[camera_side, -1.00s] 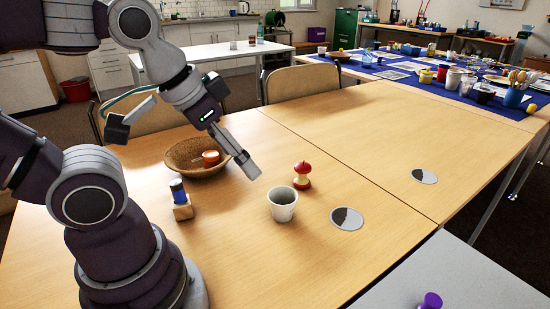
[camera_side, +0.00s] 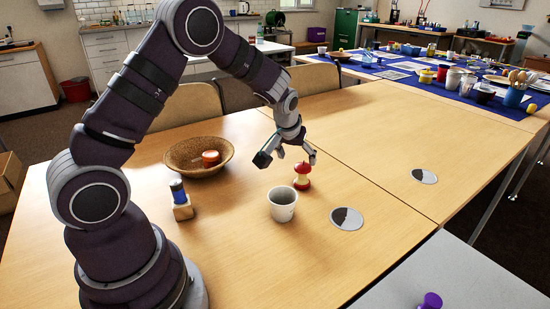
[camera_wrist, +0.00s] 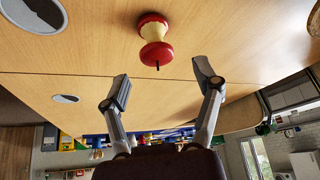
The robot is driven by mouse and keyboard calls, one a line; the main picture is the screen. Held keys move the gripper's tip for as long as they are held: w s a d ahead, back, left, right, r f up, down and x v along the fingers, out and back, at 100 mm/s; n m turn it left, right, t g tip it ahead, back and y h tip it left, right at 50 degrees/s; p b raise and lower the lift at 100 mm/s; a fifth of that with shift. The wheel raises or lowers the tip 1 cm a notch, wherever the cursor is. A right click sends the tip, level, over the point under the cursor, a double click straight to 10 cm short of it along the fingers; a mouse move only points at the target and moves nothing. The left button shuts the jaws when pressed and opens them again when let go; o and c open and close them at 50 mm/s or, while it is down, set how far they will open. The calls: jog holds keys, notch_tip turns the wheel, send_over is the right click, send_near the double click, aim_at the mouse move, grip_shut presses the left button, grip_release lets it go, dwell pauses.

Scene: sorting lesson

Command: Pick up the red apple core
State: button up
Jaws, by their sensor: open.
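The red apple core (camera_side: 302,176) stands upright on the wooden table, just behind and right of a white cup. It has red ends and a pale narrow middle. In the wrist view the apple core (camera_wrist: 155,40) shows ahead of my fingers, near the top centre, not between the tips. My gripper (camera_side: 297,158) is above and slightly behind the core in the side view. In the wrist view my gripper (camera_wrist: 160,83) has its two fingers spread wide with nothing between them.
The white cup (camera_side: 282,205) stands close to the core. A woven bowl (camera_side: 184,167) holding an orange-red item (camera_side: 211,158) is to the left. A blue-topped object on a wooden block (camera_side: 181,204) stands nearer my base.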

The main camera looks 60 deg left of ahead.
aim_at(301, 169)
jog(key=x, duration=0.8)
jog(key=shift+w+d+f, duration=0.15)
jog(key=shift+d+f, duration=0.05)
jog(key=shift+d, duration=0.1)
jog(key=shift+c, duration=0.2)
jog(key=c, duration=1)
